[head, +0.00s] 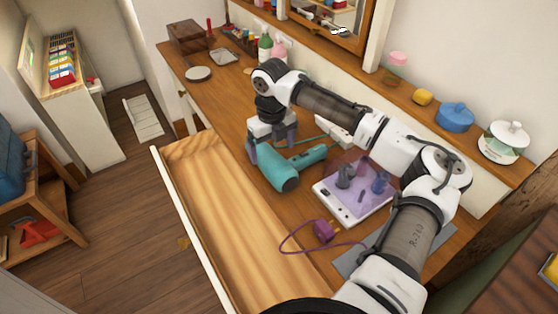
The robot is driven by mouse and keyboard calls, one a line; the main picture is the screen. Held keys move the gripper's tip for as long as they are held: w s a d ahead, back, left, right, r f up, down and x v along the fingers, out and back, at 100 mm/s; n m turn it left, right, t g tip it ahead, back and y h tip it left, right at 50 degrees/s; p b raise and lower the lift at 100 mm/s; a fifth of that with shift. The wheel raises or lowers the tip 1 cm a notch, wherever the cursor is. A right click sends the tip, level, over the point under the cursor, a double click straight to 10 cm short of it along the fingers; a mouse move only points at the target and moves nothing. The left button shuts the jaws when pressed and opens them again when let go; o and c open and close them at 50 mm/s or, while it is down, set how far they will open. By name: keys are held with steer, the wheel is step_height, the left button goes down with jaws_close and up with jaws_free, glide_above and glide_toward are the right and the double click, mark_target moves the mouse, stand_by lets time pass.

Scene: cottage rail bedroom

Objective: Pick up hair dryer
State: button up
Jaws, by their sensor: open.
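A teal hair dryer (275,171) lies on the wooden tabletop, just behind the open drawer. Its barrel points toward the front and its handle reaches to the right. My gripper (270,145) hangs over the rear end of the dryer, pointing down, with its dark fingers apart. The fingers are close to the dryer's back end; I cannot tell whether they touch it. The arm hides part of the tabletop behind the dryer.
The empty drawer (229,245) stands pulled out in front. A white-edged tray (350,213) with small dark items is right of the dryer, beside a purple plug (323,231) with its cord. Bottles (265,48) stand at the back; a blue pot (455,117) sits on the ledge.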

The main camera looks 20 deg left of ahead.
mark_target(273, 156)
steer(key=shift+f+p, duration=0.7)
steer(key=shift+f, duration=1.7)
steer(key=c, duration=1.4)
steer(key=shift+r, duration=0.15)
